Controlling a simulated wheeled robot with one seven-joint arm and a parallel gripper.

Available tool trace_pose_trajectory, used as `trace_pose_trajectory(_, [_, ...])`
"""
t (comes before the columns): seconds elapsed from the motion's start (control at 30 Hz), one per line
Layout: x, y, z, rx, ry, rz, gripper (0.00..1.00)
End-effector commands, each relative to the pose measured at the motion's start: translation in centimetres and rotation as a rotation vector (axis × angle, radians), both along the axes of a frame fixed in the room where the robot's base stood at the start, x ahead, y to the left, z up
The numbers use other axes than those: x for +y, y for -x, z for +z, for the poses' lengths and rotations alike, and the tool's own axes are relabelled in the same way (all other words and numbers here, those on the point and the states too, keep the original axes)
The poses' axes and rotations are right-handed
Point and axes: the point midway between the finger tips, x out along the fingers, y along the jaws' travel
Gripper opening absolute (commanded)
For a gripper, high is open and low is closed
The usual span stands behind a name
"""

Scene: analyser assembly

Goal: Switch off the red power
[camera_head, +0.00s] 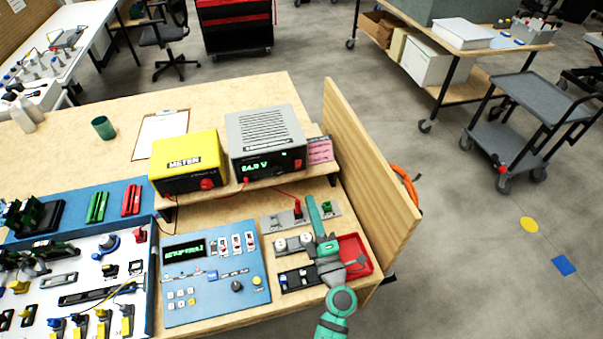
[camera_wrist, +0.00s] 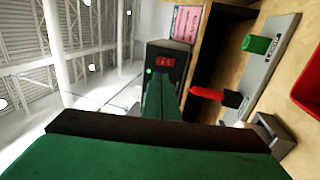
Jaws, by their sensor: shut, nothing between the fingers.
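The grey power supply (camera_head: 265,135) stands on the raised shelf, its green display lit at about 24 V. Its red switch (camera_head: 298,163) is on the right of its front. In the wrist view the red switch (camera_wrist: 165,62) shows beside a lit green lamp (camera_wrist: 149,71). My gripper (camera_head: 312,201) is shut and empty, in front of and below the supply, pointing up towards its front. In the wrist view my gripper (camera_wrist: 160,88) overlaps the lower front of the supply, just below the switch. I cannot tell whether it touches.
A yellow meter (camera_head: 187,160) stands left of the supply. A plate with red and green sockets (camera_head: 330,208) and a red tray (camera_head: 355,255) lie near my gripper. A wooden side panel (camera_head: 365,160) borders the right. A blue control panel (camera_head: 215,275) lies to the left.

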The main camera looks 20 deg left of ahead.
Motion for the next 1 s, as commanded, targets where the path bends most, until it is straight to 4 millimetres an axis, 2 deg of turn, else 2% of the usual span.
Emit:
trace_pose_trajectory(0.3, [3.4, -4.9, 1.5, -0.003, 0.0, 0.003, 0.0])
trace_pose_trajectory(0.5, [5.0, -7.3, 2.1, -0.001, 0.0, 0.002, 0.0])
trace_pose_trajectory(0.7, [5.8, -8.5, 2.4, -0.001, 0.001, 0.001, 0.0])
trace_pose_trajectory(1.0, [5.9, -8.8, 2.4, 0.0, 0.0, 0.0, 0.0])
